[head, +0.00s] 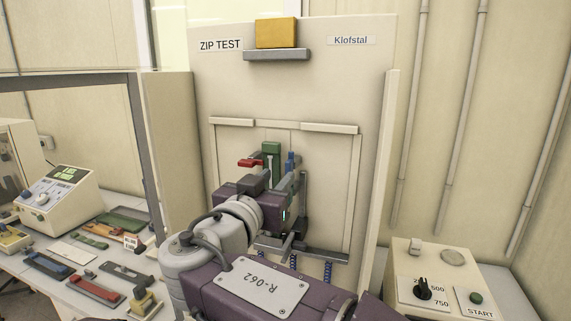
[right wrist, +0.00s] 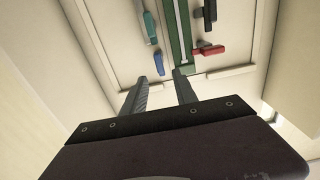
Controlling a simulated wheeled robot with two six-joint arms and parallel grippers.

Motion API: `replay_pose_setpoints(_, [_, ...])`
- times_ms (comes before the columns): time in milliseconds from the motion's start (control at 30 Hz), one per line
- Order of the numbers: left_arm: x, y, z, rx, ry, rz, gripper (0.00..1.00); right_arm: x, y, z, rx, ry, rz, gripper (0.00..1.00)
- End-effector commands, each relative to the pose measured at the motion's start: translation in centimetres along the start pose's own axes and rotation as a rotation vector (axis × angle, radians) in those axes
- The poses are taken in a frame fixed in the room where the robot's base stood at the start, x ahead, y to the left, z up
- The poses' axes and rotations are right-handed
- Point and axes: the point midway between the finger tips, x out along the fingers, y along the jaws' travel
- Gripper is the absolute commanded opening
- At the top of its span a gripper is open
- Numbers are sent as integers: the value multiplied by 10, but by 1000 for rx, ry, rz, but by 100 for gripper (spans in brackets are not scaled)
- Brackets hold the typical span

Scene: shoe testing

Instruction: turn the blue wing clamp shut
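The blue wing clamp (head: 290,161) is on the test machine's front, just right of the green upright strip (head: 271,149). In the right wrist view a blue piece (right wrist: 158,62) shows at the upper left, beyond my fingertips. My right gripper (head: 272,181) is in front of the fixture, just below the clamp, and partly covers it. Its two grey fingers (right wrist: 160,77) are spread apart, with nothing seen between them. The clamp's exact angle is hard to tell. My left gripper is in neither view.
A red clamp (head: 250,162) is left of the green strip. The machine's tall side panel (head: 377,170) rises on the right. A bench with tools and a meter (head: 58,196) stands left. A control box (head: 450,275) with a dial and START button is at lower right.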

Motion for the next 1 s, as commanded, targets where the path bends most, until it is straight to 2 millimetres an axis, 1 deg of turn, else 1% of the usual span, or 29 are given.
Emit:
replay_pose_setpoints(33, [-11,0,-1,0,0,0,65,12,2,-6,-4,-1,6,35])
replay_pose_setpoints(100, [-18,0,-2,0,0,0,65,27,1,-5,-5,-1,6,35])
replay_pose_setpoints(200, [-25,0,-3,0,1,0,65,43,1,-4,-4,-2,4,35])
replay_pose_setpoints(300, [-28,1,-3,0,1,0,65,54,0,-2,-4,-2,2,35])
replay_pose_setpoints(400, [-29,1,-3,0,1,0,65,58,0,-1,-3,-2,1,35])
replay_pose_setpoints(600, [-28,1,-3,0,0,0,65,58,0,1,-3,-2,0,35])
replay_pose_setpoints(633, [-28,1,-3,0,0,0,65,58,0,1,-3,-2,0,29])
replay_pose_setpoints(667, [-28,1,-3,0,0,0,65,58,0,1,-3,-2,0,21])
replay_pose_setpoints(700, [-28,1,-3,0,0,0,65,58,0,1,-3,-2,0,10])
replay_pose_setpoints(733, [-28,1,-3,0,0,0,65,58,0,0,-3,-2,0,1])
replay_pose_setpoints(767, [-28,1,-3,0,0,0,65,58,0,0,-3,-2,0,0])
replay_pose_setpoints(1000, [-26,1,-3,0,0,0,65,58,0,1,-9,-2,0,0])
